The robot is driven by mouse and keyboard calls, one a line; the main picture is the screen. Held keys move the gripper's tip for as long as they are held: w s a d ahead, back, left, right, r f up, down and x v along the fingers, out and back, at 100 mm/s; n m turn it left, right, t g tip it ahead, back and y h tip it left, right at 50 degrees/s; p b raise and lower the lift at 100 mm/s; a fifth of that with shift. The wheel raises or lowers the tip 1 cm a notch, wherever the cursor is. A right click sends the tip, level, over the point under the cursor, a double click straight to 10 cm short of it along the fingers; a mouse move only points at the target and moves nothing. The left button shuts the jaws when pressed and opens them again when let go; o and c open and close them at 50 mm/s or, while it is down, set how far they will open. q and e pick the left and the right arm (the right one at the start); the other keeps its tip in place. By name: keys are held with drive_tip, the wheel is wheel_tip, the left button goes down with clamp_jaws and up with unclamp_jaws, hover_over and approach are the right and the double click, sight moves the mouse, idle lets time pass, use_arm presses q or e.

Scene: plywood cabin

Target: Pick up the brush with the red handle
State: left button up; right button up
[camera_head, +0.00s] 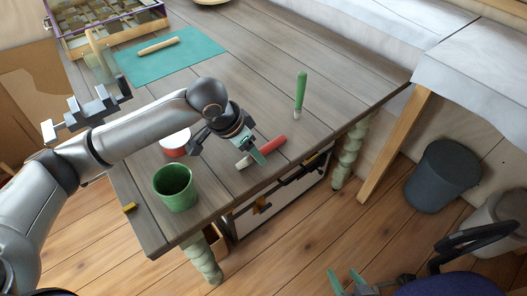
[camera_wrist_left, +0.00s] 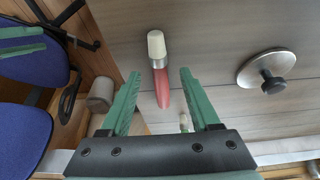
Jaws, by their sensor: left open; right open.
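The brush with the red handle (camera_head: 274,144) lies on the table near its front edge, its pale tip towards the left. In the left wrist view the red-handled brush (camera_wrist_left: 160,72) shows its white tip, metal ferrule and red handle between and beyond the fingertips. My left gripper (camera_head: 258,155) is over the brush and hides part of it. In the wrist view the left gripper (camera_wrist_left: 160,76) is open, with nothing gripped. Contact with the brush cannot be told. My right gripper (camera_head: 347,275) is open and empty at the bottom, away from the table.
A green-handled brush (camera_head: 300,92) stands or lies farther right. A green cup (camera_head: 175,190) and a red-and-white container (camera_head: 174,143) are left of the gripper. A round metal lid (camera_wrist_left: 256,68) with a black knob is nearby. A teal mat (camera_head: 190,60) lies farther back.

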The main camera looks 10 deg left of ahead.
use_arm(q)
drive_tip(key=shift+w+d+f, duration=0.15)
drive_tip(key=shift+w+f, duration=0.05)
drive_tip(key=shift+f, duration=0.3)
clamp_jaws()
